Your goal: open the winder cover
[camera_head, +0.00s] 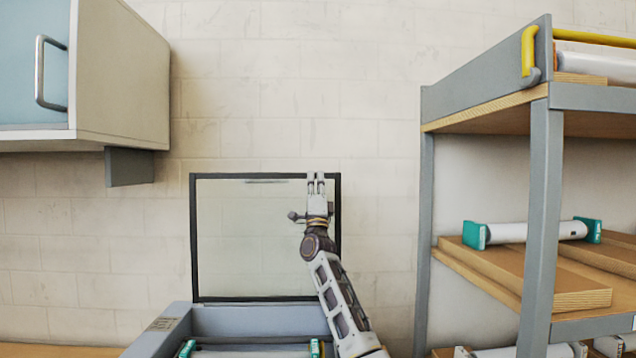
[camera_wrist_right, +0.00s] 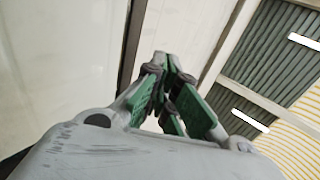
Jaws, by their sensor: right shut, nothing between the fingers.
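The winder cover (camera_head: 250,238) is a clear panel in a dark frame. In the head view it stands upright, raised at the back of the grey laminator housing (camera_head: 255,320). My right gripper (camera_head: 316,178) is shut and empty, pointing up in front of the cover's upper right corner. I cannot tell whether it touches the cover. In the right wrist view the green-padded fingers (camera_wrist_right: 168,62) are together, and the dark frame edge of the cover (camera_wrist_right: 132,45) runs beside them. My left gripper is not in view.
A shelf rack (camera_head: 545,190) with white rolls with teal ends (camera_head: 530,231) stands at the right. A wall cabinet (camera_head: 120,75) with a metal handle hangs at the upper left. A roll with teal ends lies inside the laminator housing. The wall between cabinet and rack is bare.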

